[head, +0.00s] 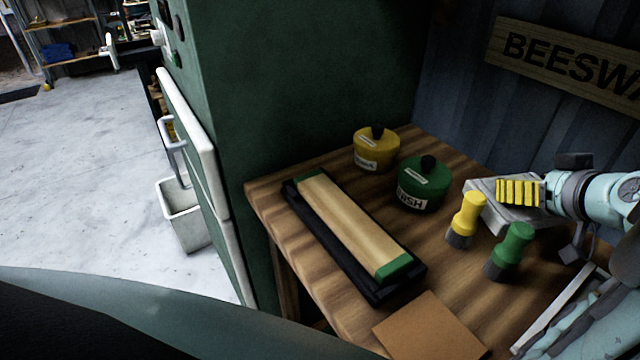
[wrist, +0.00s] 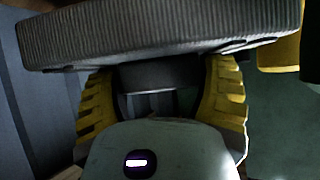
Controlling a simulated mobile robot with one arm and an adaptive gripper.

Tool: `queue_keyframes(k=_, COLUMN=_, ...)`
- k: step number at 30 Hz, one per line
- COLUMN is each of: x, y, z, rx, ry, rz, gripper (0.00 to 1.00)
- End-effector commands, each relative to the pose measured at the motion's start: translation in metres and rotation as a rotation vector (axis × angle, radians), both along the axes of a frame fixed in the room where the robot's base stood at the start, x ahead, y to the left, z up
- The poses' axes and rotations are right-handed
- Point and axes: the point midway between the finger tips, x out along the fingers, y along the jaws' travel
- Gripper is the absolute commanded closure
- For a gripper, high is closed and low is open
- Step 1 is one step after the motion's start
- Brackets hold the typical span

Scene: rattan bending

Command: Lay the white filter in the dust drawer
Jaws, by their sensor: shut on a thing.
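My gripper (head: 518,191), with ridged yellow fingers, is at the right of the head view, above the wooden table. It is shut on a pale, greyish-white slab, the white filter (head: 484,188), held tilted. In the wrist view my gripper (wrist: 160,76) has a yellow finger on each side, and the filter (wrist: 160,32) spans the top with a finely ribbed edge. It looks grey there in the shade. I cannot make out an open dust drawer. A green cabinet (head: 300,80) at the left has a white front panel (head: 188,130) with a handle.
On the table (head: 345,315) are a long block on a black base (head: 350,225), a yellow tin (head: 376,151), a green tin (head: 420,186), a yellow-handled brush (head: 466,218), a green-handled brush (head: 511,249) and a brown sheet (head: 430,328). A pale bin (head: 183,222) stands on the floor.

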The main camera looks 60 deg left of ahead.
Motion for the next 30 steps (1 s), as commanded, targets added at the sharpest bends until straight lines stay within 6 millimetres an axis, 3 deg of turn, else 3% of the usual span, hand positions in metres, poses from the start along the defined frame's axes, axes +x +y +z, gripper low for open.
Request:
queue_keyframes(k=3, x=-0.002, y=0.002, z=-0.026, rx=-0.003, ry=0.008, rz=0.006, gripper=0.66)
queue_keyframes(k=7, x=-0.002, y=0.002, z=-0.042, rx=-0.002, ry=0.003, rz=0.006, gripper=0.66)
queue_keyframes(k=18, x=0.016, y=0.041, z=-0.036, rx=0.0, ry=-0.001, rz=0.009, gripper=0.66)
queue_keyframes(k=21, x=0.015, y=0.038, z=-0.049, rx=-0.004, ry=0.003, rz=0.004, gripper=0.66)
queue_keyframes(k=30, x=0.016, y=0.038, z=-0.05, rx=-0.001, ry=-0.002, rz=0.004, gripper=0.66)
